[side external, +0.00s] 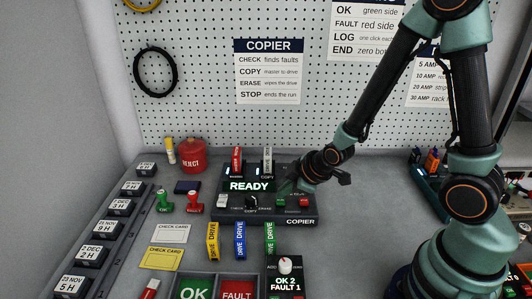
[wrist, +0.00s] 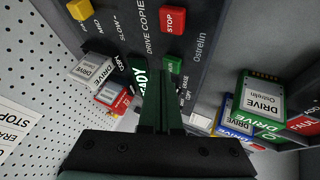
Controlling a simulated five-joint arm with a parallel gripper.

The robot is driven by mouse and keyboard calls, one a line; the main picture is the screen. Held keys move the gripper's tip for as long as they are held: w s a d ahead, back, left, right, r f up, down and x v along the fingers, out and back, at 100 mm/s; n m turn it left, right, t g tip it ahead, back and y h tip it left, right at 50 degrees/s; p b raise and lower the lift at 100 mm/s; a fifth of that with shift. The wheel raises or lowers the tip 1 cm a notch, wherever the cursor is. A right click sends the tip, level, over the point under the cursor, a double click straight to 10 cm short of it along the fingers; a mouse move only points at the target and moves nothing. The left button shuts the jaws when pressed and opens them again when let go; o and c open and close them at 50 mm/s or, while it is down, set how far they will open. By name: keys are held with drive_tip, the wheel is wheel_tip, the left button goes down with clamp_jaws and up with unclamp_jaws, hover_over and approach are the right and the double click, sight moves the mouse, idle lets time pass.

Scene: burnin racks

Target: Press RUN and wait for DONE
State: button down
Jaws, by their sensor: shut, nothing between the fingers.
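The dark copier (side external: 300,221) stands against the back wall with its screen (side external: 250,185) reading READY. A green button (side external: 281,202), its label unreadable, sits on its front beside the red STOP button (side external: 304,202). In the wrist view the green button (wrist: 173,65) and the red STOP button (wrist: 172,19) both show. A red drive (side external: 237,159) and a grey drive (side external: 267,158) stand upright in the copier. My gripper (side external: 285,188) is shut and empty, just above the green button. In the wrist view its fingertips (wrist: 155,75) are close to that button; contact cannot be told.
A black selector knob (side external: 251,202) sits left of the green button. Yellow, blue and green drives (side external: 240,241) stand in front of the copier. OK and FAULT trays (side external: 216,276) and a counter box (side external: 284,281) are nearer. A red REJECT bin (side external: 193,156) stands at back left.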

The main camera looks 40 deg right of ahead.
sight(284, 201)
drive_tip(key=shift+f, duration=0.45)
idle(0.4)
drive_tip(key=shift+r, duration=0.9)
drive_tip(key=shift+r, duration=2.5)
drive_tip(key=s+r+m+g, duration=0.1)
drive_tip(key=s+r+m, duration=0.7)
drive_tip(key=r, duration=0.5)
drive_tip(key=shift+s+d+r+g, duration=0.2)
drive_tip(key=shift+s+g, duration=0.2)
drive_tip(key=shift+s, duration=0.75)
